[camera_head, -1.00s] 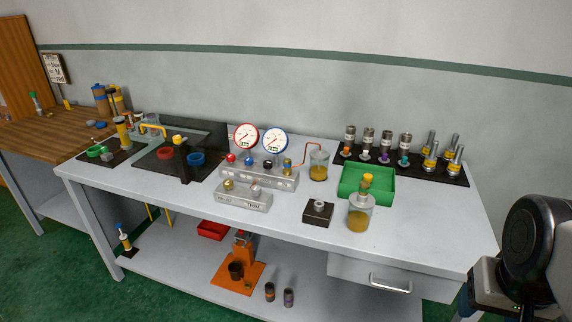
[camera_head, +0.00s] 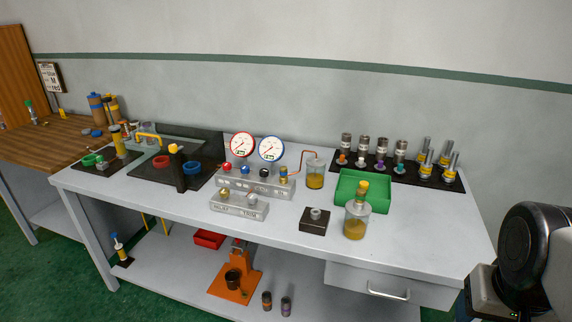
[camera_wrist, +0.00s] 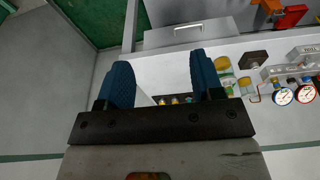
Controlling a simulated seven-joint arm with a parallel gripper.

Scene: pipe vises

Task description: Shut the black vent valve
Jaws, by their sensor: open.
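The black vent valve (camera_head: 264,173) is a small dark knob on the silver manifold (camera_head: 256,188), right of a red knob (camera_head: 227,167) and a blue knob (camera_head: 245,170). A red-rimmed gauge (camera_head: 242,146) and a blue-rimmed gauge (camera_head: 271,149) stand behind the knobs. The manifold and gauges also show at the right edge of the wrist view, where I cannot pick out the black knob surely. My gripper (camera_wrist: 160,62) has its two blue fingers spread and empty, above the right part of the bench, well away from the valve.
A glass beaker (camera_head: 315,174) with a copper tube stands right of the manifold. A stoppered jar (camera_head: 356,219), a green tray (camera_head: 350,198) and a dark block (camera_head: 315,221) are further right. A smaller silver block (camera_head: 238,207) sits in front. The bench's right front is clear.

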